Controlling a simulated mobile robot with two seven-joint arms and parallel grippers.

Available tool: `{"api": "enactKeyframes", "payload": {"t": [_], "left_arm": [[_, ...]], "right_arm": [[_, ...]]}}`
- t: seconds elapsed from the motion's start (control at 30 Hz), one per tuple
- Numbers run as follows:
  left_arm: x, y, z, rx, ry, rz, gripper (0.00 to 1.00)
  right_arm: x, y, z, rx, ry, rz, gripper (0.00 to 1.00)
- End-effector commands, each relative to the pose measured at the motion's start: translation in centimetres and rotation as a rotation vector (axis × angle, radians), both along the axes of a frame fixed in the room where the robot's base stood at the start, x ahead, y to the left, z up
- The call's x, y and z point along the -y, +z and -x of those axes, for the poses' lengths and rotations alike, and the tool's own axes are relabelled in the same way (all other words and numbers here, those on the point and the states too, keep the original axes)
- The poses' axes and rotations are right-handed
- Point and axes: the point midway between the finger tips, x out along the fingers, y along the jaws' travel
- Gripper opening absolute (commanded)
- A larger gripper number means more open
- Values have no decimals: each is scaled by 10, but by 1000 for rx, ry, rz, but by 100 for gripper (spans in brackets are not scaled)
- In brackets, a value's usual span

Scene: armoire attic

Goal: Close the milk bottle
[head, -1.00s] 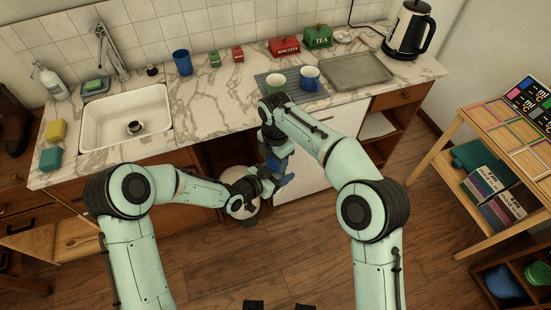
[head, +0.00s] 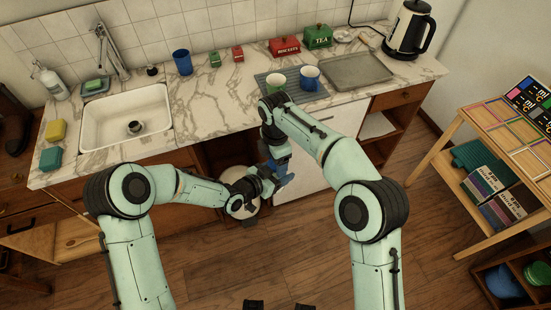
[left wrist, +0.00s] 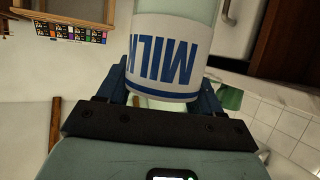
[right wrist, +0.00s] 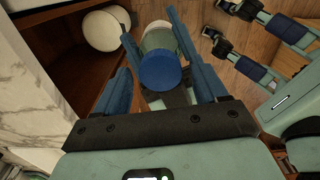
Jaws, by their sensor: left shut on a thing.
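The milk bottle (left wrist: 165,52) is clear glass with a white label and blue MILK lettering. In the left wrist view it stands between the blue fingers of my left gripper (left wrist: 160,98), which is shut on it. In the right wrist view a round blue cap (right wrist: 160,70) covers the near end of the bottle (right wrist: 160,38). My right gripper (right wrist: 160,55) has its fingers apart on both sides of the cap. Whether the cap is fully seated cannot be told. In the head view my right gripper (head: 280,172) is close to my left gripper (head: 258,186), and they largely hide the bottle.
Both grippers are in front of the counter (head: 230,108), by an open cupboard (head: 215,150) and a white appliance front (head: 310,165). Mugs (head: 309,78) stand on a mat. A wooden shelf rack (head: 470,150) is on the right. Floor (head: 300,240) is clear.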

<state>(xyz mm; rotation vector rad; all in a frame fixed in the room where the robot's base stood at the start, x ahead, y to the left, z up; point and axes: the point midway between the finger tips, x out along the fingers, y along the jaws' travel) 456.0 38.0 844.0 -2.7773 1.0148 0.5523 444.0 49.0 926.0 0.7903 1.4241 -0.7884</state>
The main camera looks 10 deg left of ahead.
Motion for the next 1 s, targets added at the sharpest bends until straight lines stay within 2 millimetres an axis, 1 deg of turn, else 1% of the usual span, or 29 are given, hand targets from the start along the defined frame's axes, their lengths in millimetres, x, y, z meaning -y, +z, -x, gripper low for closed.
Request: {"api": "enactKeyframes", "payload": {"t": [0.07,0.13,0.3,0.43,0.53,0.73,0.77,0.8,0.83,1.0], "left_arm": [[0,1,0,2,0,1,0],[0,1,0,2,1,0,0],[0,1,-1,2,1,0,0],[0,1,-1,2,1,0,0],[0,1,-1,2,1,0,0],[0,1,-1,2,1,0,0],[0,1,-1,2,1,0,0],[0,1,-1,3,1,1,0],[0,1,-1,3,1,1,0],[0,1,-1,2,1,0,0]], "right_arm": [[0,1,0,0,0,0,72],[0,6,0,1,0,-1,72],[-1,30,0,3,0,-2,72],[0,42,0,1,0,-1,72],[0,45,0,0,1,0,72],[0,45,0,-1,1,1,72],[0,45,0,-1,1,1,82],[0,45,0,-1,1,1,95],[0,45,0,-1,1,1,100],[0,45,0,-1,1,1,100]]}}
